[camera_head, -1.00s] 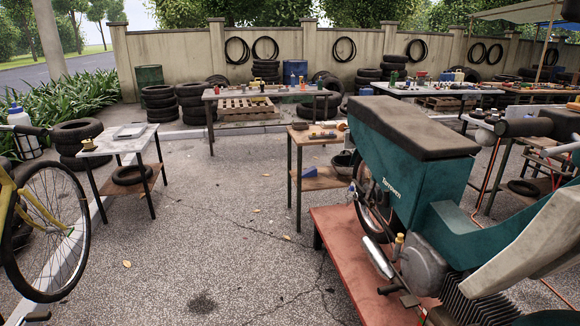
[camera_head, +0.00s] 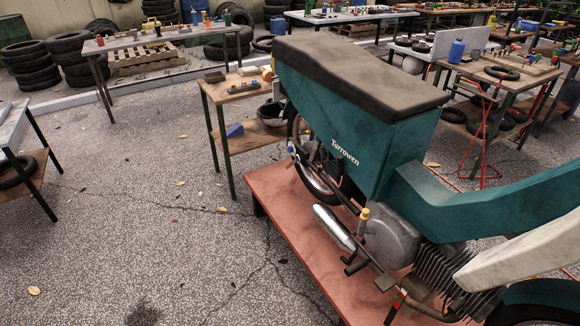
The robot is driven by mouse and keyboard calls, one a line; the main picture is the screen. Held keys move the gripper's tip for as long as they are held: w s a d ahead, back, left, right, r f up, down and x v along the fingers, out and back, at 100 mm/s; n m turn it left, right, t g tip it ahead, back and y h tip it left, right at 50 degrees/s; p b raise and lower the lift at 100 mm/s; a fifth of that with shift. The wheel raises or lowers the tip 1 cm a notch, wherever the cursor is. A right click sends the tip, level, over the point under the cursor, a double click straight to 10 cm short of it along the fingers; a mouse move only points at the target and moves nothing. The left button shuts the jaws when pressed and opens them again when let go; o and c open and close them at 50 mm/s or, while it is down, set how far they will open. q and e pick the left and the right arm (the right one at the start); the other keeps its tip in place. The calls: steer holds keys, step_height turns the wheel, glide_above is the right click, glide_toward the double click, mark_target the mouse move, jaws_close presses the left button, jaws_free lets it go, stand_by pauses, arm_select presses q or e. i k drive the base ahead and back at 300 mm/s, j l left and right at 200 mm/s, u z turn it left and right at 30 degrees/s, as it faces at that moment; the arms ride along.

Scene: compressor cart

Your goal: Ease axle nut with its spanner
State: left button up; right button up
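A teal moped (camera_head: 345,145) with a dark seat stands on a red platform (camera_head: 285,215) at the centre right. Its far wheel (camera_head: 305,160) shows partly below the seat end, behind the exhaust (camera_head: 333,228). I cannot make out the axle nut there. A small dark piece with red and green marks (camera_head: 398,300) shows near the platform's front edge; I cannot tell what it is. No spanner can be identified among the small items on the tables. Neither of my grippers is in view.
A small wooden stand (camera_head: 213,95) with tools and a blue block (camera_head: 235,130) is just beyond the platform. A long workbench (camera_head: 160,40) stands behind, and a work table (camera_head: 510,80) at right.

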mark_target(291, 165)
steer(key=i+j, duration=0.45)
steer(key=i+j+z, duration=0.1)
steer(key=i+j, duration=0.75)
steer(key=i+j+z, duration=0.15)
steer(key=i+j, duration=0.25)
steer(key=j, duration=0.15)
steer(key=i+j, duration=0.4)
steer(key=j, duration=0.15)
steer(key=i+j+z, duration=0.1)
steer(key=i+j, duration=0.3)
steer(key=j, duration=0.15)
